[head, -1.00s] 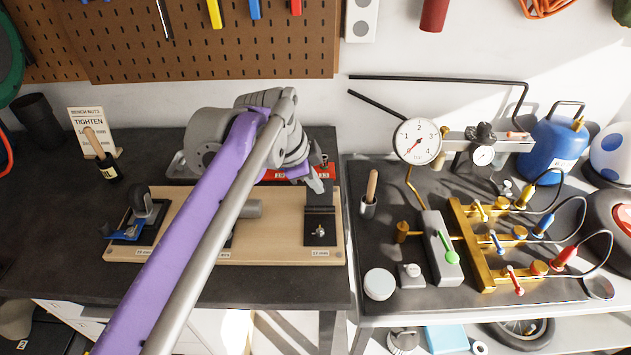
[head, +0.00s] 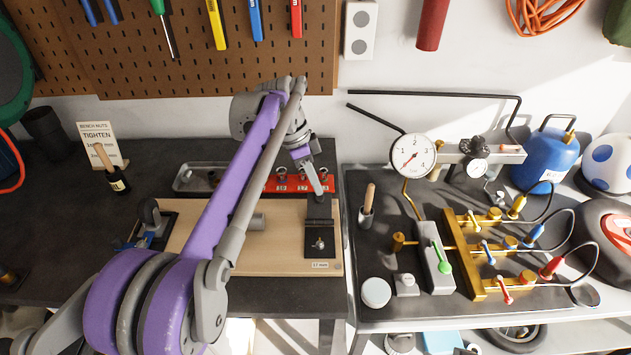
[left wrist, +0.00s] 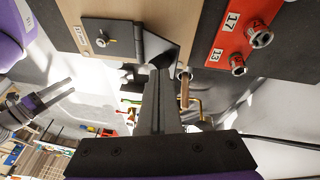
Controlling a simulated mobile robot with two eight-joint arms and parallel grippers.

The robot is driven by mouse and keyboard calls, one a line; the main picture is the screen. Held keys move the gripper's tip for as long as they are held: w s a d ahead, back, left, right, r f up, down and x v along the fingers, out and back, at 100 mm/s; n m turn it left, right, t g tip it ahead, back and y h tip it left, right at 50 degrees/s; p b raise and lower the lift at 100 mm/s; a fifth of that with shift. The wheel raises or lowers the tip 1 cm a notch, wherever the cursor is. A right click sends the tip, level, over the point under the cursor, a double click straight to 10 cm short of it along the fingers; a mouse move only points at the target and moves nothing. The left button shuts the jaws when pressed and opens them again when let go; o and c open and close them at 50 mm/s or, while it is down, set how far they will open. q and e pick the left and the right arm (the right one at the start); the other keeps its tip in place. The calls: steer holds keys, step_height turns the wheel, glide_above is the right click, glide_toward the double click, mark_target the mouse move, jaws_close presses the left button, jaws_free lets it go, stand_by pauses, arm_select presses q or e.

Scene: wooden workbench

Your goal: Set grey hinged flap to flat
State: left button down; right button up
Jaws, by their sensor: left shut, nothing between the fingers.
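The grey hinged flap (head: 319,210) stands raised at the back edge of a dark mounting plate (head: 314,251) on the light wooden board. In the left wrist view the flap (left wrist: 158,50) sticks out from its hinge beside the plate (left wrist: 98,36). My left gripper (head: 318,190) is shut and empty, its tips at the flap's upper part. In the left wrist view the shut fingers (left wrist: 160,85) lie close in front of the flap; whether they touch cannot be told. What seems to be my right gripper (left wrist: 68,89) shows at the left of that view, its jaw state unclear.
A red socket rail (head: 327,184) lies just behind the flap. My left arm hides much of the wooden board (head: 280,262). To the right stands a second bench with a wooden-handled tool (head: 369,196), a gauge (head: 412,154) and brass valves (head: 465,275).

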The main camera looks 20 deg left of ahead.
arm_select(q)
steer(key=shift+w+a+f, duration=0.2)
steer(key=shift+w+f, duration=0.1)
steer(key=shift+w, duration=0.25)
steer(key=shift+w+a+f+p, duration=0.15)
steer(key=shift+w+f+p, duration=0.15)
steer(key=shift+w+f, duration=0.25)
steer(key=shift+w+a+f+p, duration=0.15)
steer(key=shift+w+f+p, duration=0.1)
steer(key=shift+w+f, duration=0.3)
arm_select(e)
steer(key=shift+w+r, duration=0.25)
steer(key=shift+r, duration=0.7)
arm_select(q)
steer(key=shift+f, duration=0.1)
arm_select(e)
steer(key=shift+r, duration=0.1)
